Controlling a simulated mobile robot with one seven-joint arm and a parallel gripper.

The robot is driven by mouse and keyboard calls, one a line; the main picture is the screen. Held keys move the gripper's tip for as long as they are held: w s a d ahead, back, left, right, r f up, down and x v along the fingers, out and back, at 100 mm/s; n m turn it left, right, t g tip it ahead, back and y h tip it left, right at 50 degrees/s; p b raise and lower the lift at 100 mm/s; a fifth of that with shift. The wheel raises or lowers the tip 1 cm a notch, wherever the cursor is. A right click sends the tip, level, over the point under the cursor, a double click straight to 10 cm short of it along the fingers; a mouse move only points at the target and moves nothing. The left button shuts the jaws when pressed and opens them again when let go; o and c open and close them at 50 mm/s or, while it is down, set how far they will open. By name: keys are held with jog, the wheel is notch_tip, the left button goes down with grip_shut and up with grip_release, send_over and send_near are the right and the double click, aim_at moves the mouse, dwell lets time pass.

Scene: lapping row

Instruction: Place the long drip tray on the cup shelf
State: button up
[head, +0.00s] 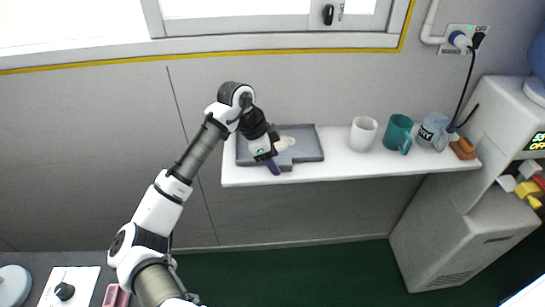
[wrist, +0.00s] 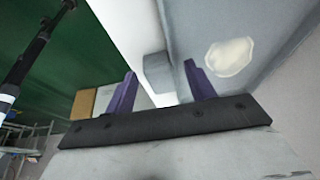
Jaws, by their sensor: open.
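The long drip tray (head: 308,140) is grey and shallow, with a cream patch inside. It lies flat on the left end of the white cup shelf (head: 345,170). My gripper (head: 273,167) is over the tray's front edge, fingers pointing down. In the wrist view, its purple fingers (wrist: 160,85) are apart, with a grey tab on the tray's edge (wrist: 157,72) showing between them. Whether they touch it I cannot tell. The tray's floor (wrist: 210,30) shows to the right and the shelf (wrist: 125,30) to the left. My wrist hides part of the tray in the head view.
A white cup (head: 363,133), a teal mug (head: 398,134), and a blue-grey mug (head: 432,130) stand right of the tray. An orange-brown object (head: 463,148) sits near the shelf's right end. A white machine (head: 495,140) stands beyond. Bare shelf separates tray and white cup.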

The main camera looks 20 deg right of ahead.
jog(key=b+v, duration=0.2)
jog(key=v, duration=1)
jog(key=shift+r, duration=0.15)
